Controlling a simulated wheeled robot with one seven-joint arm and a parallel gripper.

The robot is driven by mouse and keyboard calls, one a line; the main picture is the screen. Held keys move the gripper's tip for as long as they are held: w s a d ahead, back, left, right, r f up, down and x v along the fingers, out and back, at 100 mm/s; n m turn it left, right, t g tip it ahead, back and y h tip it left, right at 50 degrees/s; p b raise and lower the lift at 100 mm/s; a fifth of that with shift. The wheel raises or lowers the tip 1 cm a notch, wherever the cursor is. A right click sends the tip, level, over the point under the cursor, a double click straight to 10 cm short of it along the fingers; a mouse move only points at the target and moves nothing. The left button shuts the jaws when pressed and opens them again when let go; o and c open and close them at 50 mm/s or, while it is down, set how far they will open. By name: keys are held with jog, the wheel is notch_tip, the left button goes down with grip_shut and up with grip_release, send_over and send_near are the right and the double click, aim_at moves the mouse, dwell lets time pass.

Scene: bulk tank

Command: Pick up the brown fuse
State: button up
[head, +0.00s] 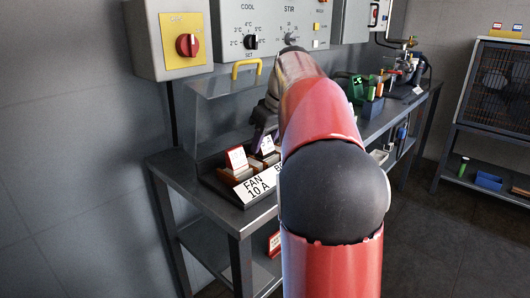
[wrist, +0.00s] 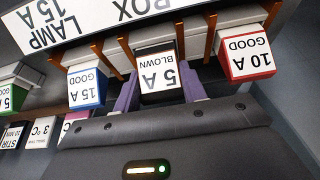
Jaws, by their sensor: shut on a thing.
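The brown fuse (wrist: 158,78) shows in the wrist view as a dark-edged block with a white face reading "5 A BLOWN", upside down. My gripper (wrist: 160,92) has its two purple fingers on either side of it and is shut on it. The fuse is in line with its neighbours in the fuse box (wrist: 115,48); I cannot tell whether it is lifted at all. In the head view my gripper (head: 262,140) is over the back of the fuse box (head: 222,190), and my arm hides most of that area, including the brown fuse.
A blue "15 A GOOD" fuse (wrist: 87,87) and a red "10 A GOOD" fuse (wrist: 246,55) flank the held one, with orange dividers between. A yellow handle (head: 246,68) and control panel (head: 265,30) are above the bench. A green-topped fuse (wrist: 12,95) is farther left.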

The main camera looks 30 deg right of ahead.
aim_at(267, 143)
jog(key=shift+r, duration=0.5)
jog(key=v, duration=0.1)
jog(key=p+v, duration=0.1)
jog(key=shift+w+r, duration=0.1)
jog(key=shift+r, duration=0.35)
jog(key=s+d+b, duration=0.1)
jog(key=s+d, duration=0.2)
jog(key=s, duration=0.5)
jog(key=s+d, duration=0.3)
jog(key=s, duration=0.5)
jog(key=shift+s+b, duration=0.25)
jog(key=shift+b, duration=0.15)
